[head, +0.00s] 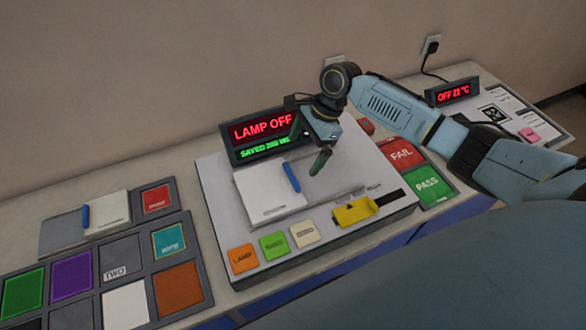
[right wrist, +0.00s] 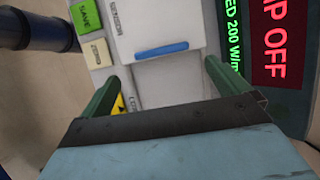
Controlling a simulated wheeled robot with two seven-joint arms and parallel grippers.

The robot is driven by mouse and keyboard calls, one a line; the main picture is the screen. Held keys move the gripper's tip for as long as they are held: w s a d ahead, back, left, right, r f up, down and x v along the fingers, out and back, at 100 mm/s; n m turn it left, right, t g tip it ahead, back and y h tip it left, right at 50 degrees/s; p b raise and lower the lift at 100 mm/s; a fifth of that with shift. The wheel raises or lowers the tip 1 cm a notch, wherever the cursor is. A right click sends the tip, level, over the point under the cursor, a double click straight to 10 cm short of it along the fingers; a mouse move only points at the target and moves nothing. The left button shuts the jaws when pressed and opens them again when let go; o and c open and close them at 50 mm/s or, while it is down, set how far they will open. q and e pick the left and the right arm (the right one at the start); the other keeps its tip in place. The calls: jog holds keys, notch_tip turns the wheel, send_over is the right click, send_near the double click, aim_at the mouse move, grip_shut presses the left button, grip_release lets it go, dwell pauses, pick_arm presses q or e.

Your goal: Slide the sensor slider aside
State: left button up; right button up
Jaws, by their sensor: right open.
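A white sliding plate (head: 268,195) with a blue bar handle (head: 291,177) lies on top of the white device (head: 222,210). I take it to be the sensor slider. My right gripper (head: 316,148) is open and empty above the device, just right of the blue handle. In the right wrist view the blue handle (right wrist: 160,50) lies just beyond and between the fingertips (right wrist: 167,68), with no contact visible. A paler bare recess (right wrist: 165,88) shows between the fingers. My left gripper is not in view.
A yellow piece (head: 355,211) sits in a black track on the device's front right. LAMP, SAVE and ZERO buttons line its front. A LAMP OFF display (head: 262,131) stands behind. FAIL and PASS pads (head: 428,181) are right. Coloured trays and another blue-handled plate (head: 107,209) are left.

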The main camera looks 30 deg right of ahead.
aim_at(291, 175)
jog(key=x, duration=0.6)
jog(key=shift+a+f, duration=0.15)
jog(key=shift+f, duration=0.2)
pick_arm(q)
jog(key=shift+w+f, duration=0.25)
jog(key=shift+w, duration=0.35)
pick_arm(e)
jog(key=shift+a+f, duration=0.3)
jog(key=shift+f, duration=0.4)
